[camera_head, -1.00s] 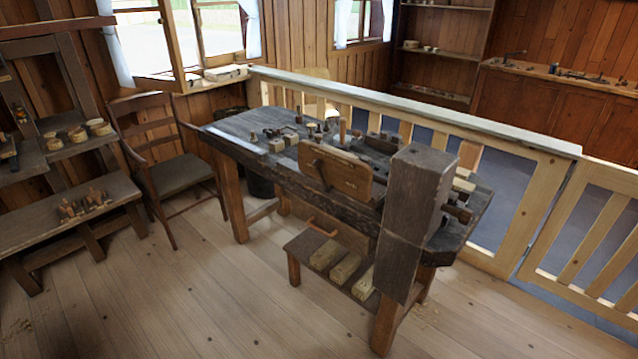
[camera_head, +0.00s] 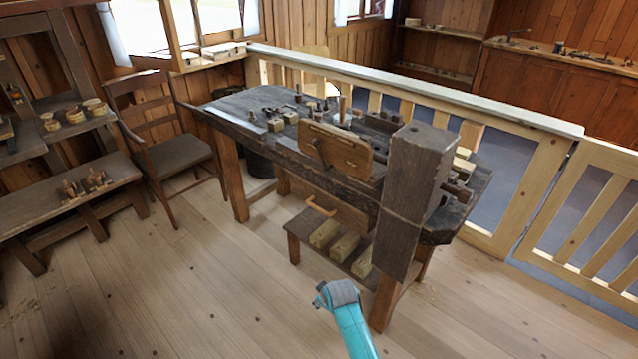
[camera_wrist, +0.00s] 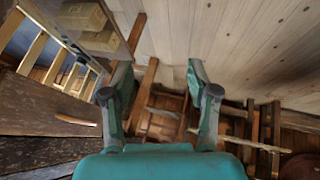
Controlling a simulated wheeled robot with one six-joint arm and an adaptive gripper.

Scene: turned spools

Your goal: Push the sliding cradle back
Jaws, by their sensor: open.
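A dark wooden workbench (camera_head: 236,112) stands in the middle of the head view. An upright brown board (camera_head: 340,148) with a small knob is at its front edge. Below it, a panel with a light wooden handle (camera_head: 320,205) hangs under the bench top. The handle also shows in the wrist view (camera_wrist: 76,120). I cannot tell which part is the sliding cradle. My teal arm shows at the bottom of the head view, in front of the bench. In the wrist view my gripper (camera_wrist: 155,72) is open, with nothing between its fingers, apart from the handle.
A thick square post (camera_head: 416,185) stands at the bench's right front. Several pale blocks (camera_head: 343,245) lie on the low shelf. A chair (camera_head: 178,163) stands left of the bench, and a railing (camera_head: 440,95) runs behind it. The plank floor (camera_head: 180,290) in front is clear.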

